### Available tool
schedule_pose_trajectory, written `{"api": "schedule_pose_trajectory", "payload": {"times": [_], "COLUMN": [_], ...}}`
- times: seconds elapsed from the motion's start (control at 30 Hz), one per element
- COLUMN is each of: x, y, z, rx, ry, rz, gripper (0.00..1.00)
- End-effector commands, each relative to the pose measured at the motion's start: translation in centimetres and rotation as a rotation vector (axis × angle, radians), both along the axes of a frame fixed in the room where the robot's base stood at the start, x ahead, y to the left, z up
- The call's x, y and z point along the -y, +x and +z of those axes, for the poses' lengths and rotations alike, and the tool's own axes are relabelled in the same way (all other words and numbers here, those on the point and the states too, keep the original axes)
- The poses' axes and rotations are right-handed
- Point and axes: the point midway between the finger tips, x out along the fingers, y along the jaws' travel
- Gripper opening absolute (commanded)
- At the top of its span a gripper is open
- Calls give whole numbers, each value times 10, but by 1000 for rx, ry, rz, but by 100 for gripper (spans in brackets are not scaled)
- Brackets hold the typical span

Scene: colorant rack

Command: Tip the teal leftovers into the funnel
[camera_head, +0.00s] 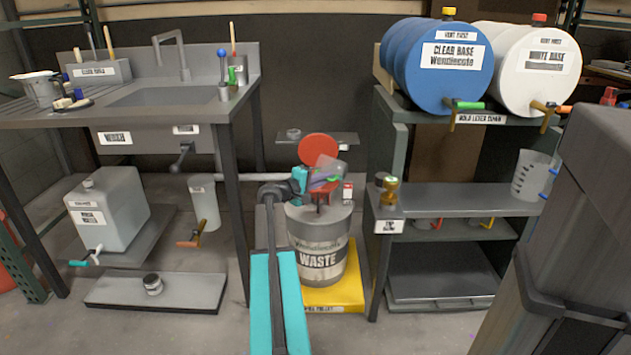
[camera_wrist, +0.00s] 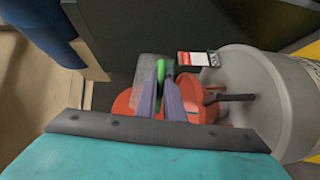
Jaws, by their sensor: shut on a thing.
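My gripper (camera_head: 314,184) is shut on the green handle (camera_wrist: 160,72) of a translucent grey cup (camera_head: 327,168). The cup is tilted and held above the waste drum (camera_head: 318,240). In the wrist view the cup (camera_wrist: 150,67) shows beyond my fingers (camera_wrist: 165,85), with the red part of the funnel (camera_wrist: 122,104) below and around them. In the head view a round red lid (camera_head: 317,147) stands raised behind the cup. The funnel's mouth is mostly hidden by my gripper and the cup. I cannot make out any teal liquid.
The drum stands on a yellow pallet (camera_head: 345,292). A shelf rack (camera_head: 440,197) with blue (camera_head: 430,60) and white (camera_head: 525,60) barrels stands right. A sink bench (camera_head: 160,97) stands left.

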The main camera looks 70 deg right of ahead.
Motion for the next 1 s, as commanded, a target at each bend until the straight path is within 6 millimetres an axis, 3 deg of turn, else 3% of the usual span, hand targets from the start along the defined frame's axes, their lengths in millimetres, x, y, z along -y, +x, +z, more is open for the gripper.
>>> {"api": "schedule_pose_trajectory", "payload": {"times": [1.0], "x": [0], "y": [3], "z": [3], "rx": [-63], "ry": [-4], "rz": [-1], "gripper": [0]}}
